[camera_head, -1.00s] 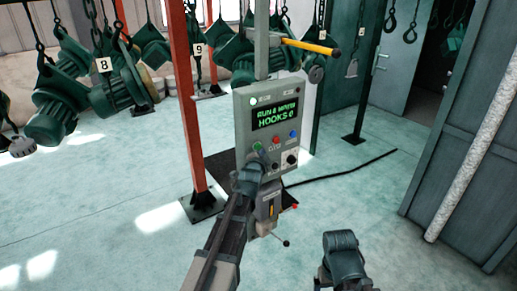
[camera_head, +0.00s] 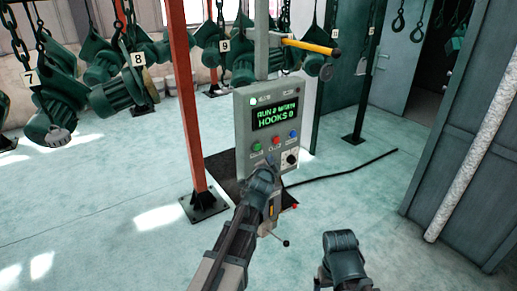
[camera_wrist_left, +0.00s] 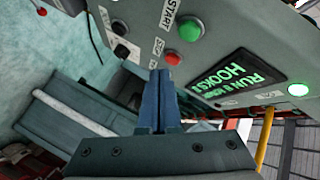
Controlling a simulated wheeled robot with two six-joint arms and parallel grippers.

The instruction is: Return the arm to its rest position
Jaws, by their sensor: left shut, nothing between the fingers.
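My left gripper (camera_head: 266,170) is in front of the lower part of the grey control box (camera_head: 243,125), below its buttons. In the left wrist view its two blue fingers (camera_wrist_left: 158,75) are together with nothing between them. The green START button (camera_wrist_left: 190,30) and the red button (camera_wrist_left: 173,58) lie beyond the fingertips, and I see no contact with them. The box's display (camera_head: 272,117) is lit green and reads HOOKS 0. My right arm's end (camera_head: 341,245) is low in the head view; its fingers cannot be made out.
Green hoists (camera_head: 118,94) hang on chains at the back left, with number tags 7, 8 and 9. A red post (camera_head: 185,100) stands left of the box. A yellow-handled lever (camera_head: 312,47) sticks out above it. A black cable (camera_head: 345,168) runs across the open floor.

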